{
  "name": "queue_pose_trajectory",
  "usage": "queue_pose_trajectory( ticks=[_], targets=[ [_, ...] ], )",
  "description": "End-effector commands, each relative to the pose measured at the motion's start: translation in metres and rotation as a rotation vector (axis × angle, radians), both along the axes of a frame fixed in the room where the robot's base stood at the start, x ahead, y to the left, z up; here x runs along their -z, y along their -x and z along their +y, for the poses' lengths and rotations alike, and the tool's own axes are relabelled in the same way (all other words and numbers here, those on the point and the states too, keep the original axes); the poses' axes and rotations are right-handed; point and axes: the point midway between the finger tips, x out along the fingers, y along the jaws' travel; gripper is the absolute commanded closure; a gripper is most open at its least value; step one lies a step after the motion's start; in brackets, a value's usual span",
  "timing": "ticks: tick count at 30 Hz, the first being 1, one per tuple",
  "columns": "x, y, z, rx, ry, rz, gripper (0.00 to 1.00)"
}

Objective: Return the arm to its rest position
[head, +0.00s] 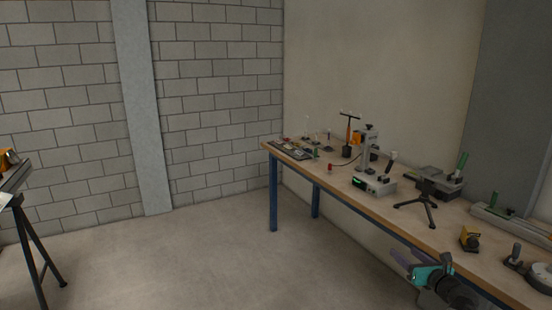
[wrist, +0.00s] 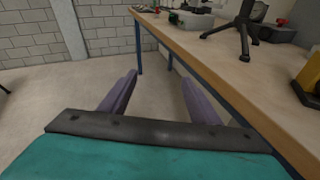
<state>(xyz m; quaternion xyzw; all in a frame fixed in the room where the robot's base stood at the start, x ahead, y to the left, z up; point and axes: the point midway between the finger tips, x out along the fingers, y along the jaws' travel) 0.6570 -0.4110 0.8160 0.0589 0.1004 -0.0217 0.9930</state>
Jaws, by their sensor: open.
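My gripper (wrist: 160,95) shows in the wrist view with its two purple fingers spread apart and nothing between them. Bare floor shows past the fingertips. In the head view my gripper (head: 399,262) is at the lower right, in front of the workbench's front edge, and my teal wrist shows behind it. The workbench (head: 330,183) has a wooden top and blue legs and runs along the right wall. In the wrist view the bench top (wrist: 240,62) lies to the right of my gripper, close to the right finger.
On the bench stand a black tripod (head: 426,203), a grey device with a post (head: 372,183), a yellow-black block (head: 469,239) and several small tools. A black-legged stand (head: 37,250) is at the far left. The floor (head: 190,265) between is clear.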

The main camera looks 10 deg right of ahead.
Motion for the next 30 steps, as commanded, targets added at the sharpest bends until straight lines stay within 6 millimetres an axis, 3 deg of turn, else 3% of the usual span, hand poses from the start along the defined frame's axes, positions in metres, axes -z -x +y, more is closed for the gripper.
queue_pose_trajectory(
  ticks=[1, 7, 16, 23, 30],
  targets=[
    [0.013, -0.009, 0.021, -0.034, -0.006, 0.023, 0.43],
    [0.068, -0.033, 0.099, -0.168, 0.01, 0.121, 0.43],
    [0.153, -0.037, 0.222, -0.414, 0.11, 0.275, 0.43],
    [0.22, -0.013, 0.313, -0.643, 0.238, 0.387, 0.43],
    [0.287, 0.04, 0.399, -0.932, 0.417, 0.486, 0.43]
  ],
)
